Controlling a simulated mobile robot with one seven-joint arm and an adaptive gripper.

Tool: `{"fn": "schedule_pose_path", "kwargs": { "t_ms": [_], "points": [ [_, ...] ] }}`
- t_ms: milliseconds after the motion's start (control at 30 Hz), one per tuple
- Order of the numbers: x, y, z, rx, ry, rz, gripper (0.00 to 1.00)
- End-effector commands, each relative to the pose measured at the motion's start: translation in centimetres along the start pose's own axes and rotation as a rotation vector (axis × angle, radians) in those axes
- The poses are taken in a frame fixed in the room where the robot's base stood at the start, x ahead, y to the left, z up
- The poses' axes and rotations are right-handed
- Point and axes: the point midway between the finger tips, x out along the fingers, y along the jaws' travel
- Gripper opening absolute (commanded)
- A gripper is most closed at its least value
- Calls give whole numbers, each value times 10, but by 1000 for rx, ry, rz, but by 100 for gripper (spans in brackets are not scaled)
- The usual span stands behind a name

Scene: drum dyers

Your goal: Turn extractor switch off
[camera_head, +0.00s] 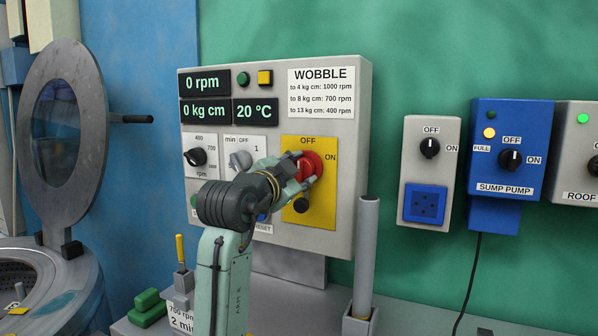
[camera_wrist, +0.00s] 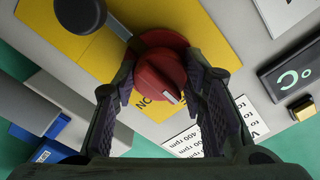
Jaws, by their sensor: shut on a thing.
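The extractor switch is a red round knob (camera_head: 312,166) on a yellow plate (camera_head: 318,215) marked OFF at the top and ON at the right. In the wrist view the knob (camera_wrist: 157,68) sits between my fingers. Its white mark points down the picture, just right of the partly covered ON lettering. My gripper (camera_head: 300,172) reaches it from the left and is shut on it, one finger on each side. A grey lever with a black ball end (camera_wrist: 80,12) extends from the knob.
The grey panel (camera_head: 365,100) has displays, a WOBBLE sign (camera_head: 321,93) and two smaller dials left of the plate. A grey upright tube (camera_head: 367,250) stands below right. Socket box (camera_head: 430,172) and blue sump pump box (camera_head: 510,150) hang at right. A drum door (camera_head: 60,140) stands open at left.

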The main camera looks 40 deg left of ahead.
Motion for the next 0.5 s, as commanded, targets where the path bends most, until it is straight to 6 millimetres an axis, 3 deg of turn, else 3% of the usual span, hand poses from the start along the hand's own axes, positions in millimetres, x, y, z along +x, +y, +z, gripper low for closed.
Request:
{"fn": "schedule_pose_path", "kwargs": {
  "t_ms": [300,333,500],
  "points": [
    [0,1,1,-5,-1,3,11],
    [0,1,1,-5,-1,3,39],
    [0,1,0,-3,0,2,50]
  ]
}}
